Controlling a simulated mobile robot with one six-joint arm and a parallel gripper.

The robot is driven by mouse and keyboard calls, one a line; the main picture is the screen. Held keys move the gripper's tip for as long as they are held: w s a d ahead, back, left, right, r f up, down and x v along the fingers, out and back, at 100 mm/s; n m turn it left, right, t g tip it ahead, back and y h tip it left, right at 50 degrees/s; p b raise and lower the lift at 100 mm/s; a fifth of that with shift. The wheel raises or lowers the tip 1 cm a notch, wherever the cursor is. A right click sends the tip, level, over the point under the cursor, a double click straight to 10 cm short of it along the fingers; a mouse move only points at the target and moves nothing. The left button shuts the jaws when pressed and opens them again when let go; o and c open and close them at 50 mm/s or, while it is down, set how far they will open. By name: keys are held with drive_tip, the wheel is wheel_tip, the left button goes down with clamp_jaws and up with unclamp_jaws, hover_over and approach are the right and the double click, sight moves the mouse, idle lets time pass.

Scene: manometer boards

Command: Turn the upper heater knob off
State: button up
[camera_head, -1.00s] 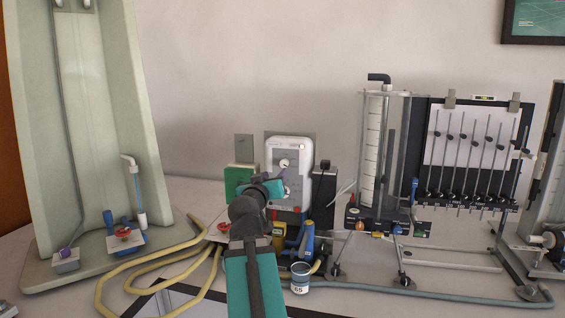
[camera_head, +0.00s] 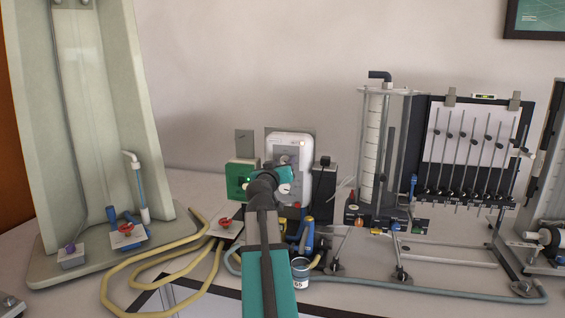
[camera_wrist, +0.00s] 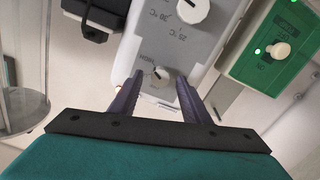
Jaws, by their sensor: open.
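The white heater box (camera_head: 303,150) stands upright at the back of the bench. The knob lower in that picture, apparently the upper heater knob (camera_wrist: 157,76), lies between my fingertips, beside a printed label. The other knob (camera_wrist: 190,8) sits at the picture's top edge, near temperature markings. My gripper (camera_wrist: 159,78) is open, its two purple fingers either side of the upper knob; contact cannot be told. In the head view my gripper (camera_head: 272,178) covers part of the box face.
A green box (camera_head: 240,178) with a knob and lit green lamps stands close left of the heater. A black block (camera_head: 323,180) stands close right. Yellow hose (camera_head: 150,277) loops in front. A white cup (camera_head: 300,272) stands near my arm. A manometer board (camera_head: 470,150) stands right.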

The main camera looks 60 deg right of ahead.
drive_tip(key=shift+w+d, duration=0.1)
drive_tip(key=shift+d, duration=0.2)
